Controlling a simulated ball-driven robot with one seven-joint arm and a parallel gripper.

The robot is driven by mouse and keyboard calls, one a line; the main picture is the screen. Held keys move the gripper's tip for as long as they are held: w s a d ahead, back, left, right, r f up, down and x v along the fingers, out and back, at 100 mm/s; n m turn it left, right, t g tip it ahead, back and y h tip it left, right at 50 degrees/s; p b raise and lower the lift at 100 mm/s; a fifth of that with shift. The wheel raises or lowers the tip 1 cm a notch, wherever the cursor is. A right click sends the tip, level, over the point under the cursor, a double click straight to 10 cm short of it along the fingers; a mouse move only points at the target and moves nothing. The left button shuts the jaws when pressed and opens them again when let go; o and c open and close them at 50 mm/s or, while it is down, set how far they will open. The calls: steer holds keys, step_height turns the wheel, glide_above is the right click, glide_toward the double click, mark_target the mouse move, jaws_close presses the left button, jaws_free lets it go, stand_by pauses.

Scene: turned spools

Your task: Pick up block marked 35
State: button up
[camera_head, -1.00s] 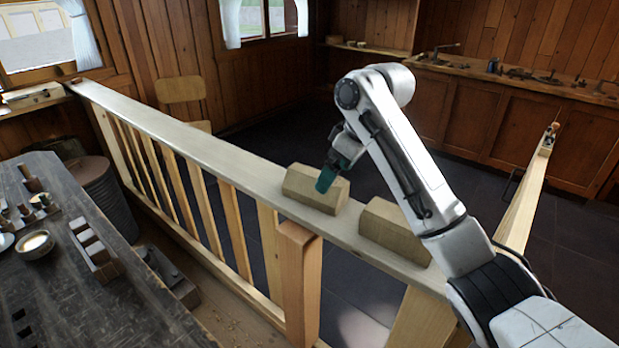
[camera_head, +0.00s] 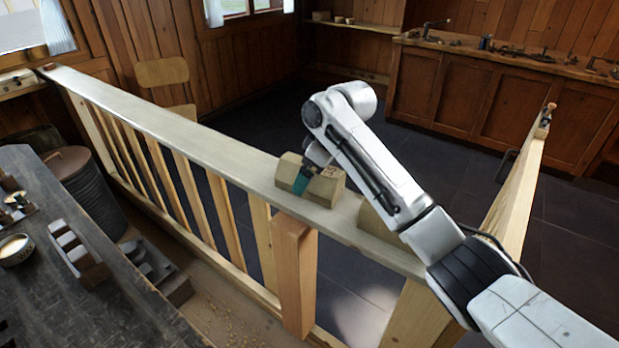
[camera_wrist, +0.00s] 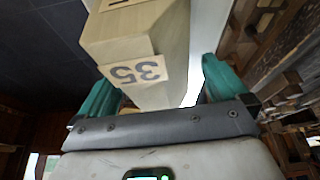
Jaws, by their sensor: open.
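A pale wooden block (camera_head: 326,189) with bevelled edges lies on the top rail of the railing. In the wrist view a block (camera_wrist: 140,35) fills the top middle and carries a light label (camera_wrist: 132,73) reading 35, seen upside down. In the wrist view the teal fingers of my gripper (camera_wrist: 160,88) stand apart, one on each side of the labelled end. I cannot tell whether either finger touches it.
A dark worktable (camera_head: 75,290) with small items is at the lower left. A workbench with tools (camera_head: 520,50) stands at the back right.

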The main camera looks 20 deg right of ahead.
steer(key=shift+x, duration=1.25)
steer(key=shift+c, duration=0.4)
steer(key=c, duration=1.1)
steer(key=shift+c, duration=0.2)
